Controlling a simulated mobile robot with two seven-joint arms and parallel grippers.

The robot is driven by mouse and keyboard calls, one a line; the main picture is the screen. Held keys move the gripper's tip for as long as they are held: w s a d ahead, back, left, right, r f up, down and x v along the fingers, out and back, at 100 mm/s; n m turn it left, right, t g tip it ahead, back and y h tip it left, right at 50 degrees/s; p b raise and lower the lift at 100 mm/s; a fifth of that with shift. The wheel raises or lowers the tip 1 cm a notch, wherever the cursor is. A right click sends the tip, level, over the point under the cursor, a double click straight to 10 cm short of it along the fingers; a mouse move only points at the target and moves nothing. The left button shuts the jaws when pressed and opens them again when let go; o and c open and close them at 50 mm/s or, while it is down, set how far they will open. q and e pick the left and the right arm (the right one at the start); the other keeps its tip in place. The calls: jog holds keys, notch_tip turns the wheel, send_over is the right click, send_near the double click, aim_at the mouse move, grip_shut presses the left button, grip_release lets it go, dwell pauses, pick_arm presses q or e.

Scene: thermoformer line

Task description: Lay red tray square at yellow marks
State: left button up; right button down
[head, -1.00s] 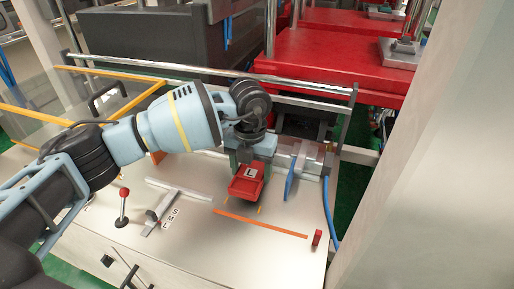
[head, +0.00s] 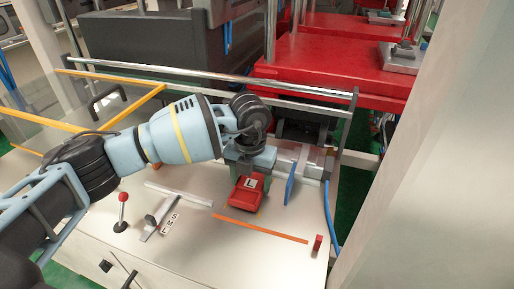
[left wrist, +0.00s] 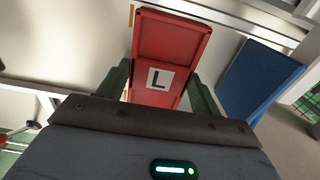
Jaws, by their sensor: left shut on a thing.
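The red tray (head: 245,194), with a white label bearing a black "L", is in my left gripper (head: 249,174) near the middle of the white table. In the left wrist view the red tray (left wrist: 172,48) sits between the two fingers of the left gripper (left wrist: 163,88), which are shut on its sides. The tray is at or just above the tabletop; I cannot tell if it touches. My right gripper is not in view.
A blue plate (head: 291,189) stands close to the right of the tray. An orange strip (head: 260,228) lies in front, with a small red block (head: 318,243) at its right end. A metal slide (head: 158,217) and a red-knobbed lever (head: 122,210) are at left.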

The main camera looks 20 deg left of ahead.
pick_arm(q)
jog(key=shift+f, duration=0.4)
jog(key=o, duration=1.4)
jog(key=shift+c, duration=0.2)
jog(key=shift+s+r, duration=0.15)
jog(key=shift+r, duration=1.95)
jog(key=shift+s+r, duration=0.15)
jog(key=shift+r, duration=1.9)
